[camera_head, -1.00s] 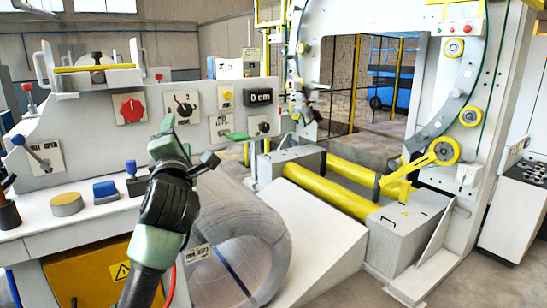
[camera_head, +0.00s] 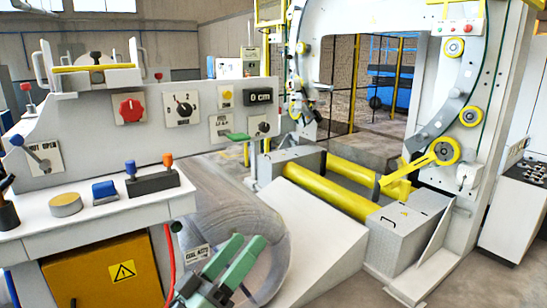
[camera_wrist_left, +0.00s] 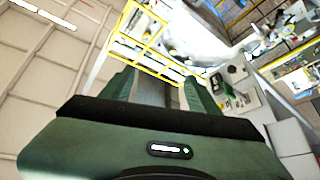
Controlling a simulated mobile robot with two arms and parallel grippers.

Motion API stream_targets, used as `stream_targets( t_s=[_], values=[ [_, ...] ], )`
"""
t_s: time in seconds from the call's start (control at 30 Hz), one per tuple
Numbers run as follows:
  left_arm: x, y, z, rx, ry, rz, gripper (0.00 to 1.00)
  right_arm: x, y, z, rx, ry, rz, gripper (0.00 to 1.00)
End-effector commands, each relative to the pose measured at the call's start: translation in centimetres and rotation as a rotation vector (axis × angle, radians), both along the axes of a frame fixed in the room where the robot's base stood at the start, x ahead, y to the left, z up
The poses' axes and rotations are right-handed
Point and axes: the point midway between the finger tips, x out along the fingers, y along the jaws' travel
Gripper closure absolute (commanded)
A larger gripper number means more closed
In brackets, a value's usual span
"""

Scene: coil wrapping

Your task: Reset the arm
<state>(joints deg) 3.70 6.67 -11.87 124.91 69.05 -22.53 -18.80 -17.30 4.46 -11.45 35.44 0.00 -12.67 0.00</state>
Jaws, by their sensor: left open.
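My left gripper (camera_head: 249,242) is low in the middle of the head view. Its two green fingers are apart with nothing between them, and they point up and to the right. It is in front of the grey wrapped coil (camera_head: 225,204), covering part of it; I cannot tell whether they touch. The left wrist view also shows the open fingers of my left gripper (camera_wrist_left: 158,85), with no object between them. My right gripper is in neither view.
The control panel (camera_head: 75,137) with knobs and levers stands left, above a white ledge and an orange cabinet (camera_head: 100,275). The wrapping ring (camera_head: 470,90), yellow rollers (camera_head: 330,190) and a white ramp (camera_head: 318,235) are to the right.

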Motion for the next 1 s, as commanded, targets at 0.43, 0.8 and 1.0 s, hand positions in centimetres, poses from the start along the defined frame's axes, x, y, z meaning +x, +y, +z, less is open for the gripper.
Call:
stream_targets(
  t_s=[0.43, 0.8, 1.0],
  values=[
    [-13.2, 4.6, -28.7, 0.862, 0.749, 0.007, 0.39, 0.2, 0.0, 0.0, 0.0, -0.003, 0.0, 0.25],
    [-23.2, 13.1, -35.3, 1.134, 1.181, 0.118, 0.39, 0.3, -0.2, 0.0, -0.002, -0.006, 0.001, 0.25],
    [-24.7, 14.8, -39.7, 1.186, 1.284, 0.143, 0.39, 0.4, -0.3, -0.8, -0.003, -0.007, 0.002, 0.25]
  ],
)
